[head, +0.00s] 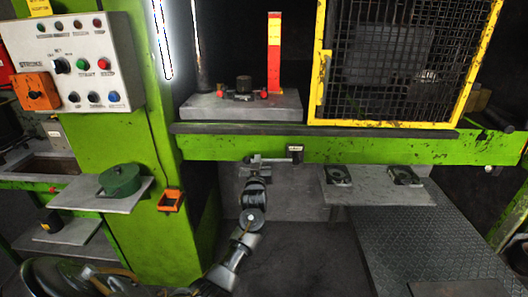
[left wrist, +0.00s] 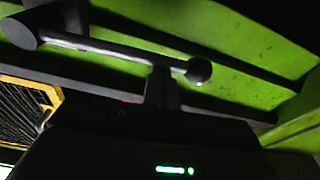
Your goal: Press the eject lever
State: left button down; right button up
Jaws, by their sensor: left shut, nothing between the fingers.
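The eject lever (head: 280,160) is a dark grey bar on the front of the green press, below the bed. In the left wrist view the lever (left wrist: 125,47) has a round knob at its right end and a thick cylindrical hub at its left. My left gripper (head: 256,167) is at the knob end of the lever in the head view. In the left wrist view the shut fingers (left wrist: 161,88) reach up to the bar near the knob, with nothing between them. I cannot tell whether they touch it. My right gripper is not in view.
A yellow-framed mesh guard (head: 395,60) stands above right. A control panel (head: 75,65) is at upper left. A grey shelf (head: 375,190) with two dark blocks is right of my arm. A green round container (head: 120,180) sits on the left shelf.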

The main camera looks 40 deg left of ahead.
pick_arm(q)
notch_tip(320, 180, down, 7)
jog(key=d+n+g+y+b, duration=0.1)
jog(key=n+b, duration=0.5)
jog(key=shift+w+d, duration=0.15)
jog(key=shift+w, duration=0.15)
jog(key=shift+f, duration=0.15)
jog(key=s+d+r+p, duration=0.1)
jog(key=s+d+r, duration=0.1)
jog(key=s, duration=0.6)
jog(key=shift+s+d+r, duration=0.25)
jog(key=shift+d+r, duration=0.1)
jog(key=shift+d, duration=0.5)
